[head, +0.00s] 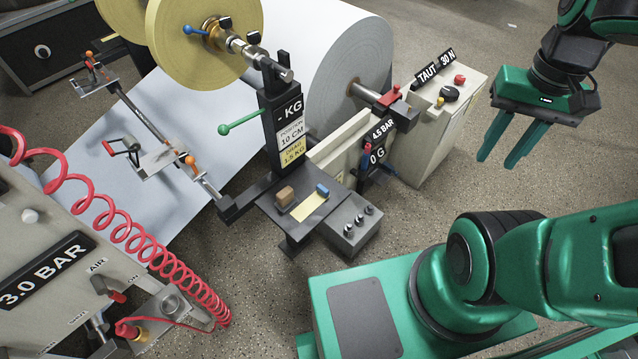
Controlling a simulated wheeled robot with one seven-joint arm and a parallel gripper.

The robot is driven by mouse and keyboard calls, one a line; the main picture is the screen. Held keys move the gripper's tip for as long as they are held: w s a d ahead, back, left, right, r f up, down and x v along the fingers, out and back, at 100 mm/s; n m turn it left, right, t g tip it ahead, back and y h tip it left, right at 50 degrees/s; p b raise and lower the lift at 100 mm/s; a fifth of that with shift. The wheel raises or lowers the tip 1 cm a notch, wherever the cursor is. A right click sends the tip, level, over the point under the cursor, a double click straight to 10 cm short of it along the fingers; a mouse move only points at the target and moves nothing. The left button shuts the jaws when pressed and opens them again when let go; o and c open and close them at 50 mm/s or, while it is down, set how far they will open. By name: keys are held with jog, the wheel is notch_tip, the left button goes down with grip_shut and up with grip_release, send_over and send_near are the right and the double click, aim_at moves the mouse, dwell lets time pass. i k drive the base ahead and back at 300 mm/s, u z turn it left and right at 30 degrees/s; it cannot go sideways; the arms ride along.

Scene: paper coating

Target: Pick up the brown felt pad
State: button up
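The brown felt pad (285,196) looks like a small brown block. It lies on the left part of a small dark shelf (273,215) below the post with the KG sign. A yellow strip (309,207) lies to its right on the same shelf, and a small blue piece (322,190) sits near the strip's far end. My gripper (497,163) hangs at the upper right, well away from the pad. Its two green fingers are apart with nothing between them, pointing down and to the left.
A dark control box with knobs (352,224) adjoins the shelf on the right. The post (283,120) rises behind it, with a green-knobbed lever (240,122). A large paper roll (352,68) and a grey cabinet (447,125) stand behind. A red coiled hose (150,250) runs at left.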

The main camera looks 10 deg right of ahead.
aim_at(286, 198)
jog(key=z, duration=1.2)
jog(key=k, duration=0.8)
jog(key=u, duration=0.65)
jog(key=i, duration=1)
